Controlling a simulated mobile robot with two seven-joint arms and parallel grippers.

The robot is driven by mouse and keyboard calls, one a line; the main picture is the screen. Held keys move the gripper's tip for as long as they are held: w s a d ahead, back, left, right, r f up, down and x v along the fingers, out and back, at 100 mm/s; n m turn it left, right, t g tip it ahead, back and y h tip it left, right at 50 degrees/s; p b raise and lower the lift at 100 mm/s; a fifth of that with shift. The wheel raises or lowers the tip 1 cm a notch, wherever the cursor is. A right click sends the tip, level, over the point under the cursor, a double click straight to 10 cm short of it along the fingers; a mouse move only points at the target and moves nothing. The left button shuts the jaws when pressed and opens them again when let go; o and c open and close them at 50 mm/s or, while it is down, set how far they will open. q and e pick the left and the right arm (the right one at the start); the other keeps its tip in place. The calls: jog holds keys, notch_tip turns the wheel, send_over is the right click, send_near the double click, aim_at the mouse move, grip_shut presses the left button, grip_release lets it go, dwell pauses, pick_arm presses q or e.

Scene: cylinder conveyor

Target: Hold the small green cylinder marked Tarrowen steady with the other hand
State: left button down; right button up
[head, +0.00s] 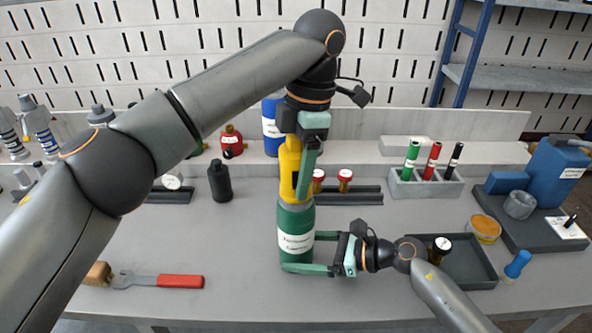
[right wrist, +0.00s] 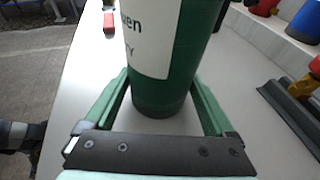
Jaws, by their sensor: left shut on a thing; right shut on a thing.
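The green cylinder (head: 296,222) stands upright on the table in the middle of the head view, with a white label. A yellow slotted part (head: 289,168) sits directly above the green body. My left gripper (head: 301,185) points down from above and is shut on this yellow part. Its far finger is hidden.
A red-handled wrench (head: 165,281) lies at the front left. A black bottle (head: 219,182) stands left of the cylinder. A grey rack (head: 425,187) with small cylinders and a dark tray (head: 470,268) are at the right. The table between wrench and cylinder is clear.

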pick_arm(q)
jog(key=m, duration=0.4)
jog(key=shift+m+t, duration=0.3)
jog(key=m, duration=0.4)
jog(key=shift+f+m+t, duration=0.1)
jog(key=shift+m+t, duration=0.3)
jog(key=shift+m, duration=0.6)
jog(key=shift+m, duration=1.2)
jog(key=m, duration=0.3)
jog(key=shift+m+t+h, duration=0.3)
jog(key=shift+t+h, duration=0.1)
